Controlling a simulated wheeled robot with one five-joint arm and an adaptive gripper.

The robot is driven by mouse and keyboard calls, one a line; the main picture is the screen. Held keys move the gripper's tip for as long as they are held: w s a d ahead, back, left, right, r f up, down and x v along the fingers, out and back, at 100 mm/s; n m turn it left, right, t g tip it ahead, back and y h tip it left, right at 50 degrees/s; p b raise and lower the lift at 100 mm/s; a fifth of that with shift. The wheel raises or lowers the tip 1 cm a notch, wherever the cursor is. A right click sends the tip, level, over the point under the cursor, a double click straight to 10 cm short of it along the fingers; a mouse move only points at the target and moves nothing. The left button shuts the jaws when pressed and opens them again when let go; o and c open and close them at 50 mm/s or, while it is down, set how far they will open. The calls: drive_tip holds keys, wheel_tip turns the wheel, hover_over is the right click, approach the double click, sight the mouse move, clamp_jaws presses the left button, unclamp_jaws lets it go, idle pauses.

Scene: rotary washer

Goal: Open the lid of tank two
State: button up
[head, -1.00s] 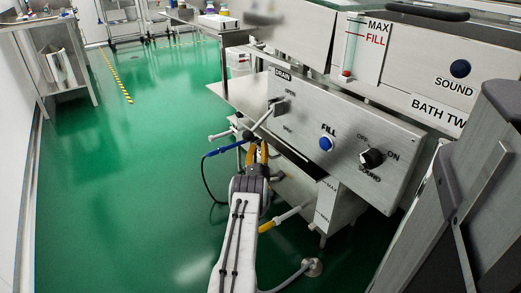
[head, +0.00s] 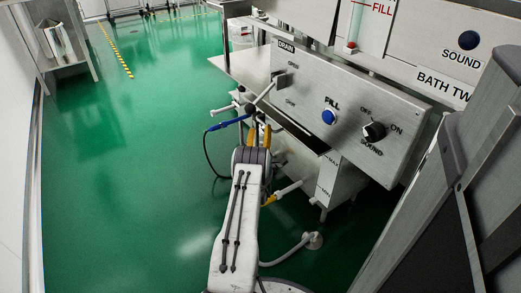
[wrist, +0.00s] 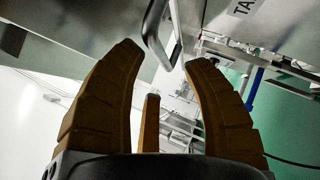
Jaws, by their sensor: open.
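My gripper (head: 259,132) is open, its orange fingers apart, low in front of the steel control panel (head: 300,83) and below its drain lever (head: 265,92). The wrist view shows my gripper (wrist: 165,58) with nothing clasped. A bent metal bar (wrist: 156,30) shows just beyond and between the fingertips; I cannot tell whether it touches them or what it belongs to. A partly cut-off label (wrist: 243,6) beginning "TA" is at the top of that view. No tank lid can be made out now. The upper panel (head: 410,50) reads "BATH TW", the rest hidden.
The panel carries a blue fill button (head: 329,117) and a black sound knob (head: 374,131). A blue-handled hose tool (head: 228,123) and white pipes sit beside and below my gripper. Green floor (head: 130,190) is open to the left. A steel table (head: 55,60) stands far left.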

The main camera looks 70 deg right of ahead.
drive_tip(key=v, duration=0.7)
drive_tip(key=shift+a, duration=0.3)
idle(0.4)
